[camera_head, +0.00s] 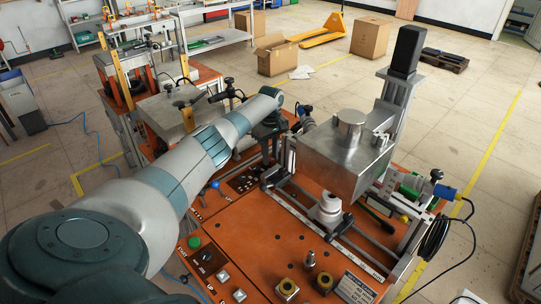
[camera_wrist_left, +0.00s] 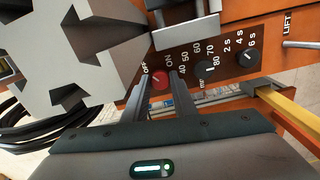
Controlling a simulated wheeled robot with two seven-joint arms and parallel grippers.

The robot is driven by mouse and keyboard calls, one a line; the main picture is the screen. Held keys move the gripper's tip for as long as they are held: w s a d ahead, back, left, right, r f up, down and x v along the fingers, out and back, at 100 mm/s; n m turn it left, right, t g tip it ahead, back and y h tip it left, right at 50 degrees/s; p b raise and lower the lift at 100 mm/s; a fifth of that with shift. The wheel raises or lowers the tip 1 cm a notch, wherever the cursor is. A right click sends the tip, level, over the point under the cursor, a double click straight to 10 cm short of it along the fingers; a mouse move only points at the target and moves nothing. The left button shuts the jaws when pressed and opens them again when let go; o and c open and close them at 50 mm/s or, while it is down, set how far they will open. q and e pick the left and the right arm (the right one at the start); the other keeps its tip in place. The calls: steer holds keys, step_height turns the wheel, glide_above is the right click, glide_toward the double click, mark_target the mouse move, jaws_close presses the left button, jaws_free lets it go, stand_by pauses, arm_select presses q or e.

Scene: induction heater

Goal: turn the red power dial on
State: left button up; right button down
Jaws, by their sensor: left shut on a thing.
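The red power dial (camera_wrist_left: 159,80) shows in the left wrist view, on the orange panel beside the printed OFF and ON labels. My left gripper (camera_wrist_left: 161,83) has one finger on each side of the dial and is shut on it. I cannot tell surely which label the dial points to. In the head view my left arm reaches across to the machine, with the dark left gripper (camera_head: 266,130) behind the control panel area. The dial is hidden there. My right gripper is not in view.
Two black dials (camera_wrist_left: 204,70) sit to the right of the red one. A metal block (camera_wrist_left: 186,30) juts out above the dials. In the head view, a steel box (camera_head: 340,160) and metal rails stand right of my gripper on the orange table (camera_head: 250,245).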

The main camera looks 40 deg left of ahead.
mark_target(270, 159)
arm_select(q)
steer(key=shift+m+p, duration=0.35)
steer(key=shift+m, duration=1.85)
steer(key=o, duration=1)
steer(key=shift+o, duration=0.2)
steer(key=shift+r, duration=0.2)
step_height(270, 159, up, 17)
steer(key=b, duration=0.4)
steer(key=shift+b, duration=0.35)
